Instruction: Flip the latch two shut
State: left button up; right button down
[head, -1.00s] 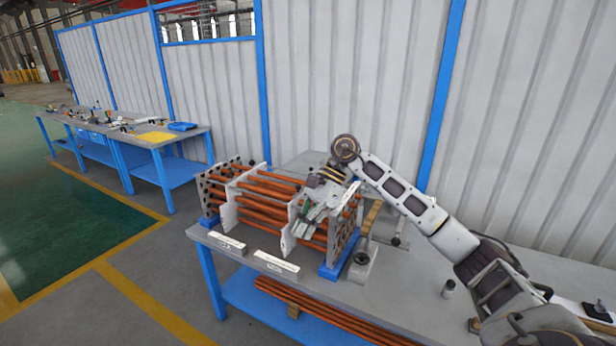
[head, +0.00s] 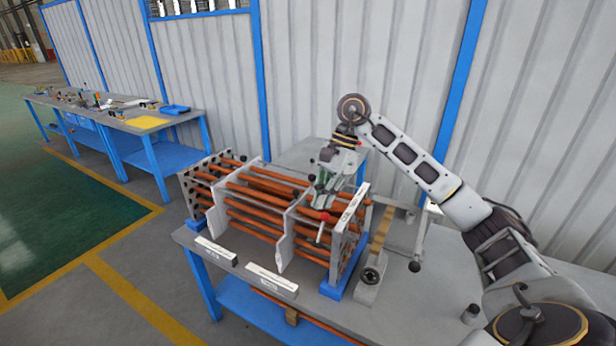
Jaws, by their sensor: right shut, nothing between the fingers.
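The tube bundle (head: 265,222) of orange-brown rods through pale upright plates stands on the near workbench. A small handle with a red knob (head: 325,216) and a pale stem shows at its right part, in front of the end plate (head: 348,235). I cannot tell whether this is latch two or whether it is shut. My right gripper (head: 321,203) is shut and empty, pointing down just above the red knob. I cannot tell whether it touches the knob. It hides part of the upper rods behind it. My left gripper is not in view.
A grey stand (head: 372,278) with a wooden bar and a black-knobbed lever (head: 415,267) are right of the bundle. Two white label blocks (head: 272,281) lie along the front edge. A small dark cylinder (head: 471,313) stands at right. The bench between is clear.

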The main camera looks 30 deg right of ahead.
aim_at(295, 194)
jog(key=i+l, duration=0.7)
